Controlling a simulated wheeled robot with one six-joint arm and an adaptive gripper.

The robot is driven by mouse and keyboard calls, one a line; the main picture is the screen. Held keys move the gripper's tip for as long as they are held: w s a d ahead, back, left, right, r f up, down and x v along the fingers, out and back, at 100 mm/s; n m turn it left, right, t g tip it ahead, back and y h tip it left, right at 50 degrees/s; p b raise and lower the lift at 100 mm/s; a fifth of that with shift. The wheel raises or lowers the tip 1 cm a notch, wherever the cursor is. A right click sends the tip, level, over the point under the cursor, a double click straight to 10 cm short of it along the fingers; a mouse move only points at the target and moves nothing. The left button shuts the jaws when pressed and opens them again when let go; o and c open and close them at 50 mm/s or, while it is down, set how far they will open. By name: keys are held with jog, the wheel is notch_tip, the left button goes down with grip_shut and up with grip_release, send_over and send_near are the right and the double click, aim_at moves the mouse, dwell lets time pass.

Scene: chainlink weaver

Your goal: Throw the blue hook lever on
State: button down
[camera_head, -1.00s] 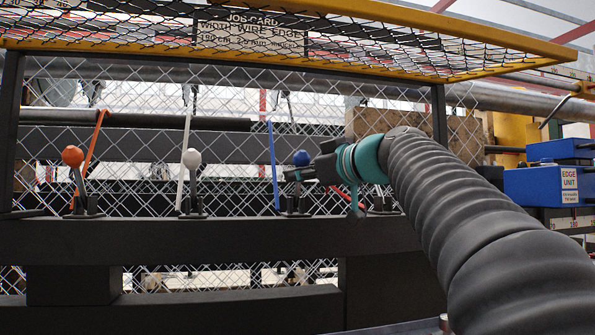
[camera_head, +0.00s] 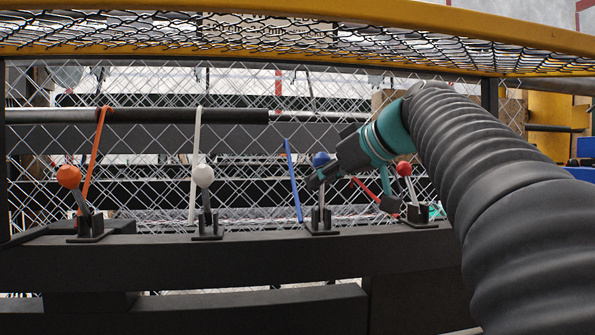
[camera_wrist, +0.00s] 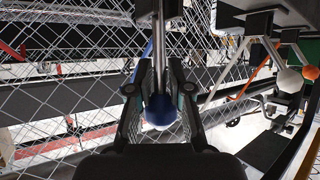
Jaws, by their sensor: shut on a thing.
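The blue hook lever has a blue ball knob (camera_head: 321,159) on a grey shaft and stands about upright in its black bracket (camera_head: 321,229). My gripper (camera_head: 316,180) reaches in from the right and is shut on this lever, at or just below the knob. In the wrist view the blue knob (camera_wrist: 160,111) and the lever's shaft lie between the two fingers. A blue rod (camera_head: 294,182) leans just left of the lever, in front of the mesh. The exact finger contact is partly hidden in the head view.
Levers with orange (camera_head: 69,176), white (camera_head: 203,175) and red (camera_head: 404,169) knobs stand on the same dark beam (camera_head: 250,265); the red one is close to my gripper. Chain-link mesh hangs behind them. A yellow-framed mesh guard (camera_head: 400,14) is overhead.

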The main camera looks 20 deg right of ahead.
jog(key=shift+a+r, duration=0.1)
jog(key=shift+r, duration=0.3)
jog(key=c, duration=1)
grip_release()
jog(key=shift+s, duration=0.1)
jog(key=shift+c, duration=0.2)
jog(key=shift+f, duration=0.15)
jog(key=shift+f, duration=0.1)
jog(key=shift+f, duration=0.1)
